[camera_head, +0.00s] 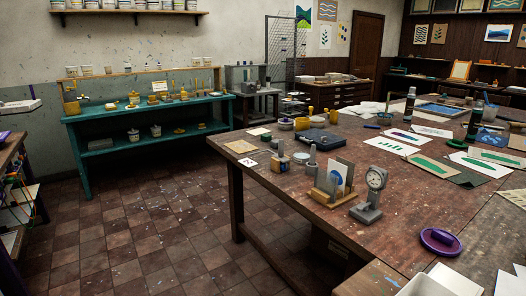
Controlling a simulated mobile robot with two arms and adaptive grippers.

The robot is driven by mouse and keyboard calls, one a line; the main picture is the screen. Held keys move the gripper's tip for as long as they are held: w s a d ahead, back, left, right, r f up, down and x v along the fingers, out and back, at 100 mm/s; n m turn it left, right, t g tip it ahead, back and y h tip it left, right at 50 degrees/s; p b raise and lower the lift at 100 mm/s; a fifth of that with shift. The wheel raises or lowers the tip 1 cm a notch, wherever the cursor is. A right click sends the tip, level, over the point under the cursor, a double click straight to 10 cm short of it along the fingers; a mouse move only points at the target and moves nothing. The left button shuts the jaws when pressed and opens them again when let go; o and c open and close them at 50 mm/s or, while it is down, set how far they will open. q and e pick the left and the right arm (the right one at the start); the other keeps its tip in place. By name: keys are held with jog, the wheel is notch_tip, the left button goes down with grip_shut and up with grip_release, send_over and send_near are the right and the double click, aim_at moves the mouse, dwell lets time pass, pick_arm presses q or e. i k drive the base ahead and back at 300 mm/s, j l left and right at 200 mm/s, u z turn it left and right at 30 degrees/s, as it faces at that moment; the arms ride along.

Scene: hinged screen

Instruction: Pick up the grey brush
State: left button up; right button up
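I cannot make out a grey brush for certain in the head view. A small upright grey object (312,157) stands on the big wooden table (290,193), just behind a wooden card holder (325,197); it is too small to tell whether it is a brush. Neither of my grippers shows in this view.
A grey dial gauge stand (370,205) and a purple oval object (440,241) stand near the table's front edge. A teal bench (95,160) stands along the left wall. The tiled floor (150,220) between is clear.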

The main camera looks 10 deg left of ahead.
aim_at(313, 150)
jog(key=z, duration=0.3)
jog(key=i+j+z, duration=0.45)
jog(key=j+z, duration=0.2)
jog(key=i+j+z, duration=0.2)
jog(key=j+z, duration=0.15)
jog(key=j, duration=0.15)
